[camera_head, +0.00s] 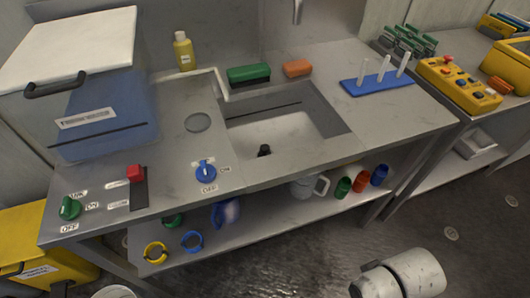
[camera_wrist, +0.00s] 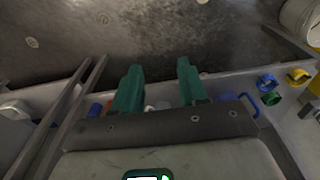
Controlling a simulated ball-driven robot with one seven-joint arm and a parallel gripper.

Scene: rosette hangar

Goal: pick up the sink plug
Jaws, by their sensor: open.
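The sink plug looks to be the small black piece (camera_head: 264,150) in the sink basin (camera_head: 290,128), near its front edge, in the head view. It is small there, and I cannot tell whether it sits in the drain. My gripper (camera_wrist: 160,85) shows in the wrist view as two green fingers, apart and empty. They point over the lower shelf and floor, away from the plug. The plug does not show in the wrist view. In the head view, part of my white arm (camera_head: 405,275) is at the bottom right, in front of the counter and apart from it.
On the counter are a yellow bottle (camera_head: 183,50), green block (camera_head: 249,74), orange sponge (camera_head: 297,68) and blue rack (camera_head: 377,82) with white pegs. A lidded bin (camera_head: 90,100) stands left. A red slider (camera_head: 135,174) and knobs line the front. The lower shelf holds rings, mugs and cups.

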